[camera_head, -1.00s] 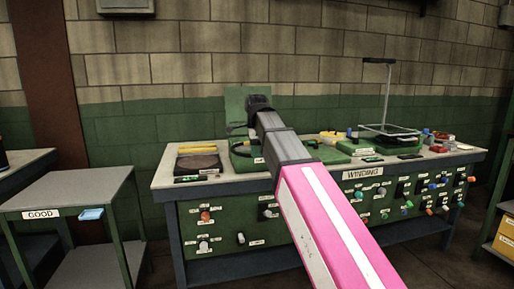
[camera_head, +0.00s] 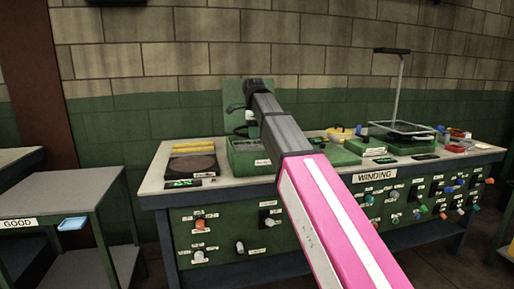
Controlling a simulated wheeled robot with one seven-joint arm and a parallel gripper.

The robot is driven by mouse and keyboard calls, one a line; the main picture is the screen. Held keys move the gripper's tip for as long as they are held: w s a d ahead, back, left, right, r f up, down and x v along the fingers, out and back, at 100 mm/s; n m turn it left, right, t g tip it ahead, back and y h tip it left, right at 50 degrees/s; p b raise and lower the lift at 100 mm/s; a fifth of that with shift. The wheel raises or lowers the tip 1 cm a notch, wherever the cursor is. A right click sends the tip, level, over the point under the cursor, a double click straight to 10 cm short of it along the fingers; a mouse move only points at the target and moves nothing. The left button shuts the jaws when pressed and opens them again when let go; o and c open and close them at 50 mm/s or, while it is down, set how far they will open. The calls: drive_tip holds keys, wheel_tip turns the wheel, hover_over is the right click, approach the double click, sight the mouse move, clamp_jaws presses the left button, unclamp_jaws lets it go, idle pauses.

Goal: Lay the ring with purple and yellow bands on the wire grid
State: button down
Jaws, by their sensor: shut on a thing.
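My gripper (camera_head: 250,103) is at the far end of my pink and grey arm, above the left half of the green bench. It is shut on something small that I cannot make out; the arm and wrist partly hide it. I cannot pick out purple and yellow bands anywhere. A flat, pale framed surface (camera_head: 411,128) by a tall black-topped stand, at the bench's right, may be the wire grid, but its mesh is too small to tell. My gripper is well to the left of it.
The bench top (camera_head: 160,181) bears a dark round plate (camera_head: 191,167) with yellow bars behind it, green boxes and a yellow bowl-like thing (camera_head: 340,133). Knobs cover the bench front.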

drive_tip(key=w+f, duration=0.1)
drive_tip(key=w, duration=0.1)
drive_tip(key=w+f, duration=0.1)
drive_tip(key=w, duration=0.1)
drive_tip(key=w+f, duration=0.2)
drive_tip(key=w, duration=0.1)
drive_tip(key=shift+d, duration=0.35)
drive_tip(key=shift+s+f, duration=0.1)
drive_tip(key=shift+f, duration=1.95)
drive_tip(key=c, duration=1.2)
unclamp_jaws()
wheel_tip(320, 180, up, 12)
drive_tip(key=shift+r, duration=0.1)
